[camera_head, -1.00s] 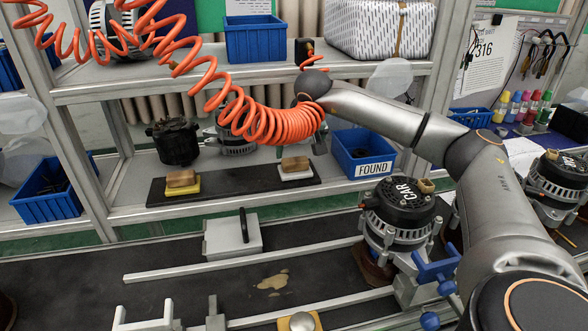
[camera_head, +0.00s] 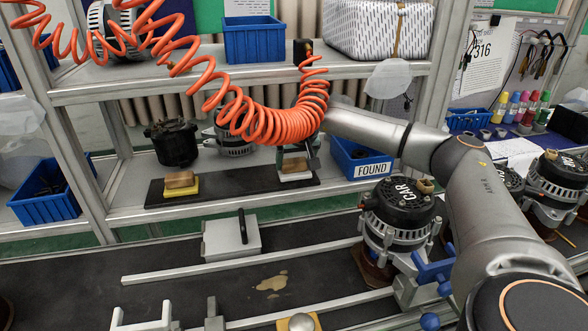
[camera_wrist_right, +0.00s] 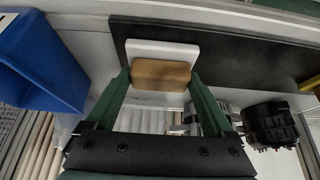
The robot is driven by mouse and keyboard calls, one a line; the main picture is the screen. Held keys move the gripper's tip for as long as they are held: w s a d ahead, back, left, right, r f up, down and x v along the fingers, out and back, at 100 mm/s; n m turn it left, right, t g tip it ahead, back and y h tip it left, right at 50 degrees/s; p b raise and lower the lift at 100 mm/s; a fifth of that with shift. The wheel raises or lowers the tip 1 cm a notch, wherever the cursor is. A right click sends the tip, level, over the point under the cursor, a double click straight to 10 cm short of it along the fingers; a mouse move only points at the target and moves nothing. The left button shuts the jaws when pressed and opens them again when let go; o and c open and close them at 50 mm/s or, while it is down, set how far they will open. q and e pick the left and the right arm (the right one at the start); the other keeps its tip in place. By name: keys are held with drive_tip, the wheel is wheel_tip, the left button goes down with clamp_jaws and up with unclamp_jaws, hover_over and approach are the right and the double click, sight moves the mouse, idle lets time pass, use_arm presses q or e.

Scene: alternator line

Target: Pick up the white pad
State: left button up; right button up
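The white pad (camera_head: 296,177) lies on the right end of a black mat on the middle shelf. Its brown wooden handle (camera_wrist_right: 161,74) shows in the right wrist view, with the white pad (camera_wrist_right: 161,51) beyond it. My right gripper (camera_wrist_right: 159,80) is open, with its green fingers on either side of the handle. A small gap seems to show at the fingertips; I cannot tell whether they touch it. In the head view my right gripper (camera_head: 296,157) is directly over the pad, partly behind the orange coiled hose. My left gripper is not in view.
A yellow pad (camera_head: 180,190) with a brown handle lies on the left of the black mat (camera_head: 240,181). A blue FOUND bin (camera_head: 362,160) stands close right of the white pad. The orange hose (camera_head: 270,122) hangs in front of the shelf. An alternator (camera_head: 398,212) stands below.

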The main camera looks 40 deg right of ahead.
sight(293, 158)
drive_tip(key=c, duration=0.7)
drive_tip(key=shift+r, duration=0.6)
wheel_tip(293, 158, up, 2)
drive_tip(key=shift+a+r, duration=0.1)
drive_tip(key=shift+r, duration=0.15)
drive_tip(key=s+a+r, duration=0.2)
drive_tip(key=s+r, duration=0.1)
drive_tip(key=s, duration=0.1)
drive_tip(key=s+a+r, duration=0.3)
drive_tip(key=s, duration=0.1)
drive_tip(key=s+a+r, duration=0.2)
drive_tip(key=s+r, duration=0.1)
drive_tip(key=shift+s+a+r, duration=0.15)
drive_tip(key=shift+s, duration=0.25)
